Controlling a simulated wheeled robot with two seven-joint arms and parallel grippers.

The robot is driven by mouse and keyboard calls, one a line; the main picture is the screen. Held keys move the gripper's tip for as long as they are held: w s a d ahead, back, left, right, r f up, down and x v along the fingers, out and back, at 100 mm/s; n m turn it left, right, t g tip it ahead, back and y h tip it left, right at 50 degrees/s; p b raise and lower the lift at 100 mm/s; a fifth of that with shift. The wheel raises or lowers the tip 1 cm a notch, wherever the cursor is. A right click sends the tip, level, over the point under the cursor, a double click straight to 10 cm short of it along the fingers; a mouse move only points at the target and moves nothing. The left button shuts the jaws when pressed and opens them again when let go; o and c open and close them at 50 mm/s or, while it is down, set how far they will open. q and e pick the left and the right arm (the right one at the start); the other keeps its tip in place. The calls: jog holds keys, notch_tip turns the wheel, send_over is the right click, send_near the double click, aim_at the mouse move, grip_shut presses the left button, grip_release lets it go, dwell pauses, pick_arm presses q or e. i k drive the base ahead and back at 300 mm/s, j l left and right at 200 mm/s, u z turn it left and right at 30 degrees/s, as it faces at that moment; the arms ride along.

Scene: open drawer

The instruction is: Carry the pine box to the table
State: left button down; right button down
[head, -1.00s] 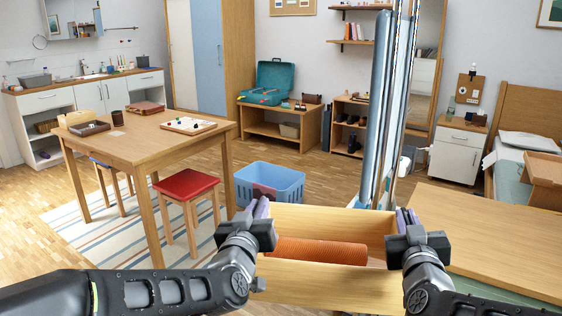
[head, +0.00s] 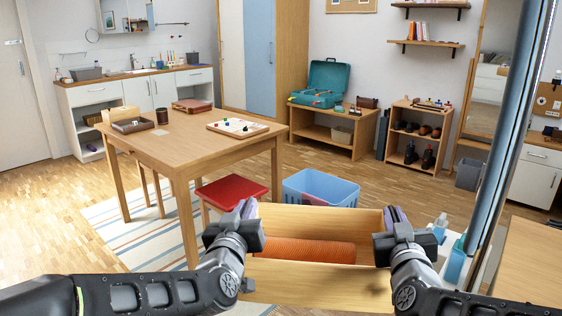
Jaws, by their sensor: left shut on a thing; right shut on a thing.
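The pine box (head: 322,290) is an open, light wooden box held in front of me at the bottom centre, with an orange ribbed roll (head: 303,250) lying inside. My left gripper (head: 247,217) is shut on the box's left end. My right gripper (head: 394,222) is shut on its right end. The box looks about level. The wooden table (head: 188,143) stands ahead to the left, apart from the box. On it are a game board with pieces (head: 237,127), a brown case (head: 192,105), a dark tray (head: 133,125) and a dark cup (head: 162,117).
A striped rug (head: 120,235) lies under the table. A wooden surface (head: 530,265) is at the right. The table's near left top is mostly bare.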

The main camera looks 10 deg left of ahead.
aim_at(178, 140)
jog(key=i+j+u, duration=0.2)
jog(key=i, duration=0.3)
jog(key=i+u, duration=0.2)
jog(key=i, duration=0.25)
jog(key=i+u, duration=0.2)
jog(key=i, duration=0.35)
jog(key=i+u, duration=0.2)
jog(key=i, duration=0.25)
jog(key=i+l+u, duration=0.2)
jog(key=i, duration=0.3)
jog(key=i+l+u, duration=0.2)
jog(key=i, duration=0.3)
jog(key=i+l+u, duration=0.2)
jog(key=i, duration=0.25)
jog(key=l, duration=0.15)
